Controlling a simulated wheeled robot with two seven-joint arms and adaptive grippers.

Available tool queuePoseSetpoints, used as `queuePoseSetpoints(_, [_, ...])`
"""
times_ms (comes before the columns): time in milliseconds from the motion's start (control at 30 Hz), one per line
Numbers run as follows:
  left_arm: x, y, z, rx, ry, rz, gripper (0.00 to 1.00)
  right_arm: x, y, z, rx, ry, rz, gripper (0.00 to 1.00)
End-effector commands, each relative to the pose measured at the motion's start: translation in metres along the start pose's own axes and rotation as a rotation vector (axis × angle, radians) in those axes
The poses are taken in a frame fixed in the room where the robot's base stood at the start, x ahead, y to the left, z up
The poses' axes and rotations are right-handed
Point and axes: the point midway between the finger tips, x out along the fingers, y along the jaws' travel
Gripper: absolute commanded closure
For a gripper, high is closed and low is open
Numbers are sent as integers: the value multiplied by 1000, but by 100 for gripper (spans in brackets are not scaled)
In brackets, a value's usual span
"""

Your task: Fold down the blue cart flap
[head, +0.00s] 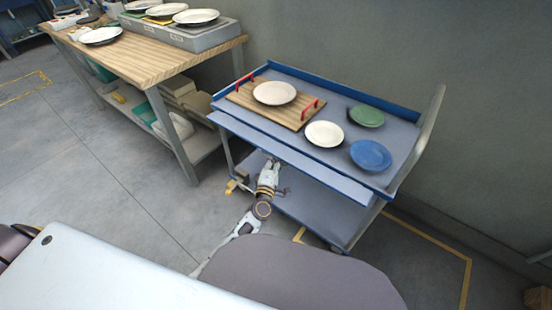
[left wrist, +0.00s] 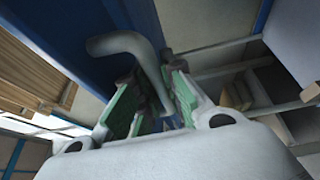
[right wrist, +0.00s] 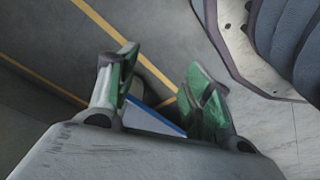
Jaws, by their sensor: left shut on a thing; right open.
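The cart (head: 345,178) stands right of centre in the head view, with blue edges and a grey-blue top. Its flap (head: 290,155) is a long strip along the near side, standing out from the top's edge. My left gripper (head: 271,164) is below the flap's near edge, partly hidden by it. In the left wrist view, the left gripper (left wrist: 152,108) is shut on a grey bent handle (left wrist: 122,44) beside a blue panel (left wrist: 85,40). My right gripper (right wrist: 160,95) is open, with nothing gripped; it is not clearly visible in the head view.
On the cart top are a wooden tray (head: 300,113) with red handles and a white plate, plus white (head: 324,134), green (head: 366,116) and blue (head: 371,155) plates. A wooden table (head: 140,65) stands at left. Open floor (head: 100,170) lies in front.

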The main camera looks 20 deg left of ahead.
Motion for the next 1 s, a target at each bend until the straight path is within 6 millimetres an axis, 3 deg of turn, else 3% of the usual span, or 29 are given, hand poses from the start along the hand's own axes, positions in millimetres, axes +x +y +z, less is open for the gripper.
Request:
queuePoseSetpoints(33, [2, 7, 0, 1, 2, 6, 100, 2, 2, 3, 0, -2, 2, 50])
queuePoseSetpoints(600, [0, 8, 0, 11, 1, -24, 100, 32, 14, 32, 1, 6, 22, 50])
queuePoseSetpoints(1000, [0, 6, 1, 12, -1, -28, 100, 36, 15, 35, 1, 8, 23, 50])
